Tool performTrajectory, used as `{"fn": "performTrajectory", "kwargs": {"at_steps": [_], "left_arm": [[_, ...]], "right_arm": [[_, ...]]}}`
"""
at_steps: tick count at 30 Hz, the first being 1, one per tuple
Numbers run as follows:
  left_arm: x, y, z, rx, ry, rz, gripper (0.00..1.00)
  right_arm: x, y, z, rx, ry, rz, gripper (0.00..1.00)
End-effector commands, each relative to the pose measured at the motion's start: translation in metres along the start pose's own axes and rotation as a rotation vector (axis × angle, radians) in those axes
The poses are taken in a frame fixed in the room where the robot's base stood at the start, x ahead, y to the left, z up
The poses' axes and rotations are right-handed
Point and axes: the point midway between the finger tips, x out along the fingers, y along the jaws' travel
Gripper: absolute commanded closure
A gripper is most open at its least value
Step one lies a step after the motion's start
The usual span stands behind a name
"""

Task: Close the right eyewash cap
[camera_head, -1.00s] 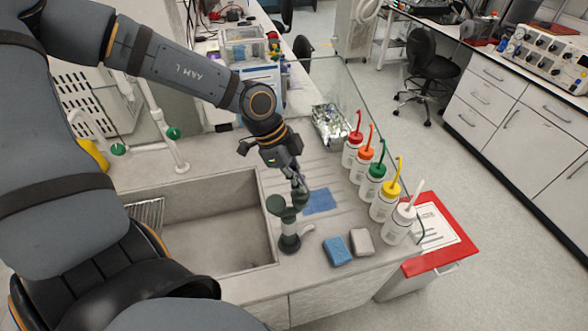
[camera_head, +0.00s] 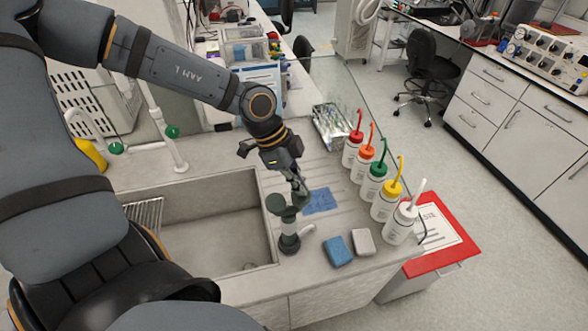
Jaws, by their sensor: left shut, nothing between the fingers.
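The eyewash (camera_head: 288,232) is a dark green and grey fixture standing upright on the counter at the sink's right edge. Its left cap (camera_head: 276,203) is a round dark green piece on top. The right cap is mostly hidden by my left gripper, so I cannot tell how far it is closed. My left gripper (camera_head: 300,192) is shut and empty, pointing down at the right side of the eyewash head, at or very near it. My right gripper is not in view.
The sink basin (camera_head: 215,268) lies left of the eyewash. A blue sponge (camera_head: 338,251) and a grey sponge (camera_head: 362,242) lie to its right. Several wash bottles, including a white one (camera_head: 398,226), line the counter's right edge. A blue cloth (camera_head: 321,201) lies behind.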

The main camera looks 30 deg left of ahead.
Motion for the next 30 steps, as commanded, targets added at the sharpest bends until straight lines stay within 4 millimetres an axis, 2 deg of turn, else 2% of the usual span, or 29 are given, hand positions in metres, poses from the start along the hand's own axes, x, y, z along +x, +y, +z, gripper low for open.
{"fn": "performTrajectory", "kwargs": {"at_steps": [5,8,30], "left_arm": [[0.006,0.0,0.002,0.0,0.0,0.0,1.0],[0.003,0.0,0.001,0.0,0.0,0.0,1.0],[-0.058,0.0,-0.025,0.0,0.0,-0.001,1.0]], "right_arm": [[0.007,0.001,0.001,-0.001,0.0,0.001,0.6],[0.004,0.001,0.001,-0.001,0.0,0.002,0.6],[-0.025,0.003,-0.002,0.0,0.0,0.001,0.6]]}}
